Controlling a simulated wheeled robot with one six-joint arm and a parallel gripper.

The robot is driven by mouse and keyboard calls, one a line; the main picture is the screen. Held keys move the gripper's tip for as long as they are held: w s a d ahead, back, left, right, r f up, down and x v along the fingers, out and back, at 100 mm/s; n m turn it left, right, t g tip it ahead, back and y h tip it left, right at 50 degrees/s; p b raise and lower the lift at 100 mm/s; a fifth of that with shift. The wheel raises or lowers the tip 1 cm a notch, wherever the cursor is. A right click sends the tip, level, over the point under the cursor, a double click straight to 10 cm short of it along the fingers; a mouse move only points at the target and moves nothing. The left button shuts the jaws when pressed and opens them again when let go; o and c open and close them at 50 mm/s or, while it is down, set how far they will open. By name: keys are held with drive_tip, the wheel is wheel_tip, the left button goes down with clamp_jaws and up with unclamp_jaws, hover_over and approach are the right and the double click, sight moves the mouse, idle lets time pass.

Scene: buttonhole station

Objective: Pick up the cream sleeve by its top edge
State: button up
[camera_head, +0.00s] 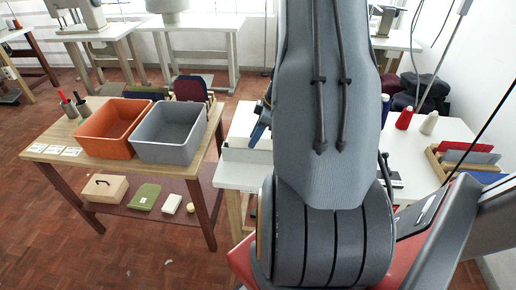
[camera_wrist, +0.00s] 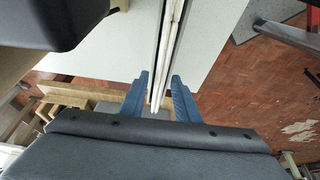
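In the wrist view, a thin cream strip with a dark line along it, seen edge-on, looks like the cream sleeve's top edge (camera_wrist: 170,45). It runs from the top of the picture down between the two blue fingers of my gripper (camera_wrist: 160,78). The fingers stand apart, one on each side of the strip, with narrow gaps showing. In the head view my gripper (camera_head: 260,126) is partly hidden behind my arm, just above a pale upright piece on the white table. I cannot make out the sleeve clearly there.
In the head view an orange bin (camera_head: 112,128) and a grey bin (camera_head: 171,132) stand on the wooden table (camera_head: 52,136) to the left. On the white table (camera_head: 236,176), a red cone (camera_head: 404,118) and a rack with folded cloth (camera_head: 470,153) stand at the right.

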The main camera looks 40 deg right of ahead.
clamp_jaws()
